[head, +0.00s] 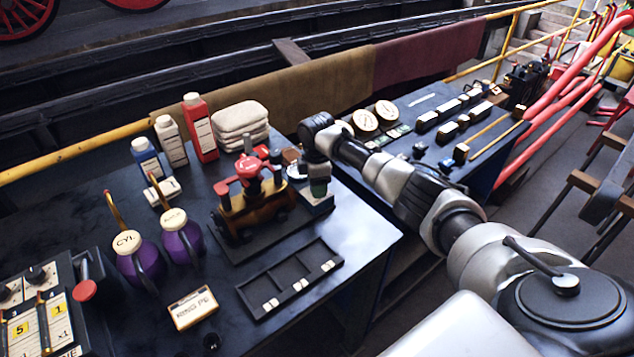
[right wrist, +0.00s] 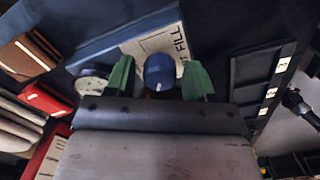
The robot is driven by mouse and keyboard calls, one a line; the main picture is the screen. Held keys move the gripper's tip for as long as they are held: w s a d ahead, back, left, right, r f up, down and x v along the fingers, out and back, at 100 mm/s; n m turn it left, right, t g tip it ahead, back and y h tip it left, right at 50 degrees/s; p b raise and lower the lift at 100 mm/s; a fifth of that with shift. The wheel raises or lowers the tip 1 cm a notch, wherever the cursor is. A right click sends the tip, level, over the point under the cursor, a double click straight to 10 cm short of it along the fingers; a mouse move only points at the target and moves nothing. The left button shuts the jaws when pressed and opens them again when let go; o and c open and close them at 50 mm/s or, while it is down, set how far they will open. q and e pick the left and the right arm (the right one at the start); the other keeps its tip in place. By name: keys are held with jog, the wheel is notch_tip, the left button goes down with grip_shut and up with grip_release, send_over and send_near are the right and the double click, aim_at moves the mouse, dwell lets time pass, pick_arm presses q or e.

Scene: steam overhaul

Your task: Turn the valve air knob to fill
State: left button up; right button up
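The blue valve air knob (right wrist: 159,72) stands on a pale panel (right wrist: 152,40) with the word FILL printed beside it. My right gripper (right wrist: 160,80) has its two green fingers either side of the knob. In the head view my right gripper (head: 318,182) is over the valve's blue base (head: 318,205) and hides the knob. My left gripper is not in view.
A round gauge (right wrist: 93,80) sits beside the left finger. A black compartment tray (head: 290,278), purple oil cans (head: 138,258), bottles (head: 200,127) and folded cloths (head: 240,122) share the dark bench.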

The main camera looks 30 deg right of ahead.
jog(key=c, duration=0.7)
jog(key=shift+c, duration=0.2)
jog(key=shift+r, duration=0.1)
